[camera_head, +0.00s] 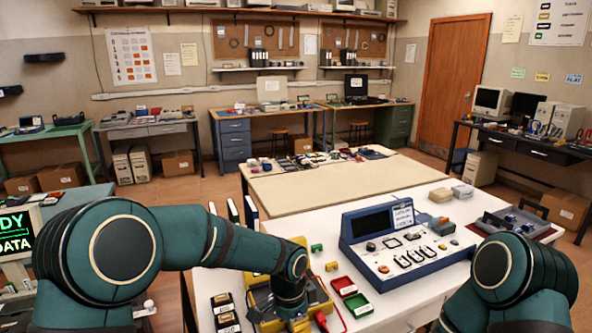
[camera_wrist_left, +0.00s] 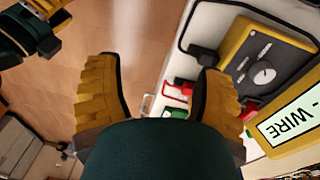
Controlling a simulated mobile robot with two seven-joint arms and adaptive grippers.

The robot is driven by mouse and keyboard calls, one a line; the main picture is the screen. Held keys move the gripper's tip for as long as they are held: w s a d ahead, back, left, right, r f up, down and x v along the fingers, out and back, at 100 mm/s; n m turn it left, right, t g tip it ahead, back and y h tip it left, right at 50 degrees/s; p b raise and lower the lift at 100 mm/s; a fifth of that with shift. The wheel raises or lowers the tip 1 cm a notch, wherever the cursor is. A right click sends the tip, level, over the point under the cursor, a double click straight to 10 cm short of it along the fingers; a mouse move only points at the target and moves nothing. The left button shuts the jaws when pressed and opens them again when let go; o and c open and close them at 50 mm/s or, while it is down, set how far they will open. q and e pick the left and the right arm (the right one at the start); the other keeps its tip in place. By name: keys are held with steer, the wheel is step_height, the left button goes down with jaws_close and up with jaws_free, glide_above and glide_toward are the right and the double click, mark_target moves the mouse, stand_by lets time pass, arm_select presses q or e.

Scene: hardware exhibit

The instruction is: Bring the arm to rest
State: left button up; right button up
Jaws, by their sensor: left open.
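My left arm (camera_head: 225,250) comes in from the left and reaches over a yellow-cased device (camera_head: 262,308) at the table's near left. Its gripper is not clear there. In the left wrist view my left gripper (camera_wrist_left: 158,80) is open, its two yellow fingers wide apart, with nothing held between them. My right arm (camera_head: 520,275) is at the lower right, and its hand is outside the head view. A dark green and yellow part (camera_wrist_left: 35,30) in the upper left of the wrist view looks like my right gripper, cut off by the frame.
A yellow meter with a dial (camera_wrist_left: 262,68) lies beside one left finger.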

arm_select(q)
steer(key=s+a+f+n+h, duration=0.1)
steer(key=s+a+f+n, duration=0.4)
steer(key=s+f+n, duration=0.2)
steer(key=s+a+f+n+t+h, duration=0.1)
steer(key=s+a+f+n, duration=0.4)
steer(key=s+f, duration=0.5)
step_height(320, 180, down, 2)
steer(key=shift+s+f+n+t+h, duration=0.25)
steer(key=shift+n+h, duration=0.35)
steer(key=shift+n, duration=0.6)
arm_select(e)
steer(key=shift+w+a+f, duration=0.1)
steer(key=shift+w+a, duration=0.1)
steer(key=shift+w, duration=0.25)
arm_select(q)
steer(key=shift+w+r, duration=0.1)
steer(key=shift+w, duration=0.05)
